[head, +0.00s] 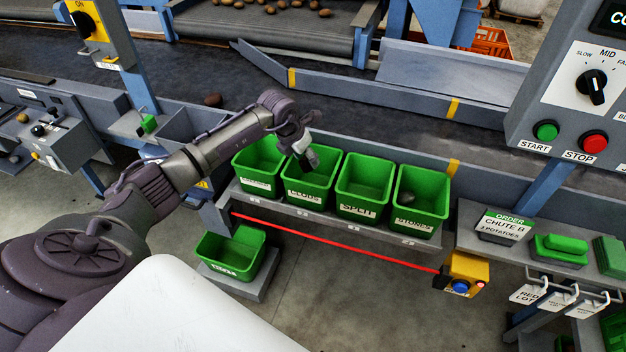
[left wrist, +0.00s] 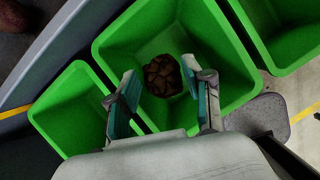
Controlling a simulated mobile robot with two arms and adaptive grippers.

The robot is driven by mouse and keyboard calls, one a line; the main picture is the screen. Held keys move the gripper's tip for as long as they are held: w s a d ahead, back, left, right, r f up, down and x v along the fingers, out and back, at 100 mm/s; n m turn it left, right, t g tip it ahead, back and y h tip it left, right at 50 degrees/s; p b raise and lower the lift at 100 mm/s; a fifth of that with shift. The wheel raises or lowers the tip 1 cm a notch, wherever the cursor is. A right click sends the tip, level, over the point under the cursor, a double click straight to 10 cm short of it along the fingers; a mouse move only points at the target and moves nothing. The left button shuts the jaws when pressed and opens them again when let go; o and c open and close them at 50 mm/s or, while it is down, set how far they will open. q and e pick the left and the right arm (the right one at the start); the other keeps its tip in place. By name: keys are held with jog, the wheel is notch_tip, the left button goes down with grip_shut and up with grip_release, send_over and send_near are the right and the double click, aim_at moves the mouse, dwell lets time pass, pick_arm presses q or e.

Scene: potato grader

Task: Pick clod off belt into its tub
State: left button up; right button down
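The brown, cracked clod (left wrist: 162,75) shows in the left wrist view, inside the outline of a green tub. My left gripper (left wrist: 168,98) is open above it, with a gap between the clod and each finger. Whether the clod rests on the tub floor or is still dropping, I cannot tell. In the head view my left gripper (head: 302,150) hangs over the tub labelled CLODS (head: 310,193), near its back rim. The clod is hidden there. My right gripper is not in view.
A brown lump (head: 212,100) lies on the dark belt (head: 390,112). A control box with START and STOP buttons (head: 570,140) stands right.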

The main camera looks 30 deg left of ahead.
pick_arm(q)
jog(key=o, duration=0.3)
jog(key=v, duration=1.2)
jog(key=shift+w, duration=0.1)
